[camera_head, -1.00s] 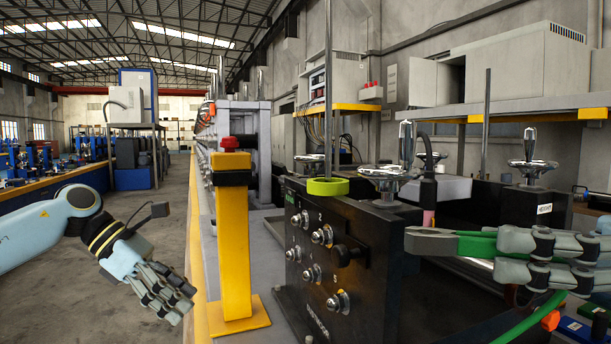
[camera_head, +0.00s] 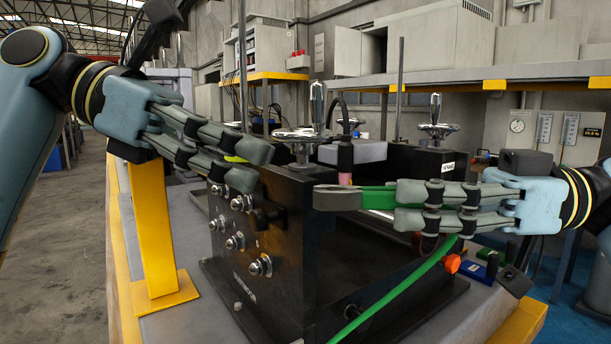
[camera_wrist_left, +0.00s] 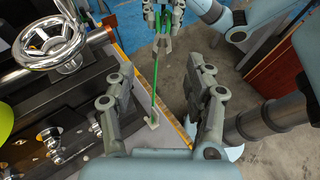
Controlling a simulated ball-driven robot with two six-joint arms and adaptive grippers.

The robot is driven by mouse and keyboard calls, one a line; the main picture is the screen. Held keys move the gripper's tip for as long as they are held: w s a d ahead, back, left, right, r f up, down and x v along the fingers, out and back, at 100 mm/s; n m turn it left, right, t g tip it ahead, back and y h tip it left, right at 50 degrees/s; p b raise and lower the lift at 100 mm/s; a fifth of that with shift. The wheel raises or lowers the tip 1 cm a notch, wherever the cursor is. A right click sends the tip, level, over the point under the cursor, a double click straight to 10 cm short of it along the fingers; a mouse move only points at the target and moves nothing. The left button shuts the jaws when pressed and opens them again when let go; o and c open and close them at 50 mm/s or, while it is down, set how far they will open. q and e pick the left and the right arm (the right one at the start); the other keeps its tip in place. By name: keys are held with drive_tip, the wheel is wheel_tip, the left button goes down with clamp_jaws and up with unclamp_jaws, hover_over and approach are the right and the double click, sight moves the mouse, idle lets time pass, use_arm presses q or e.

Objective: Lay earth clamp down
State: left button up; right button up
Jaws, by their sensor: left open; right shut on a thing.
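The earth clamp (camera_head: 336,198) has grey jaws and green handles. My right gripper (camera_head: 402,207) is shut on its handles and holds it roughly level in front of the black machine stand (camera_head: 335,262). A green cable (camera_head: 400,292) runs from the clamp's side down to the lower edge of the head view. My left gripper (camera_head: 262,166) is open and empty, in front of the stand's upper left part. In the left wrist view its two fingers (camera_wrist_left: 163,112) are spread, with my right gripper (camera_wrist_left: 160,38) and the green cable (camera_wrist_left: 155,82) beyond them.
A yellow post (camera_head: 152,230) stands left of the machine stand. A chrome handwheel (camera_head: 303,138) sits on the stand's top. Small blue (camera_head: 478,271) and orange (camera_head: 452,264) things lie on the bench at the right. Grey bench surface shows around the stand's base.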

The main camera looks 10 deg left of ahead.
sight(331, 189)
use_arm(q)
drive_tip(key=x, duration=0.9)
drive_tip(key=shift+f, duration=0.1)
drive_tip(key=shift+c, duration=0.2)
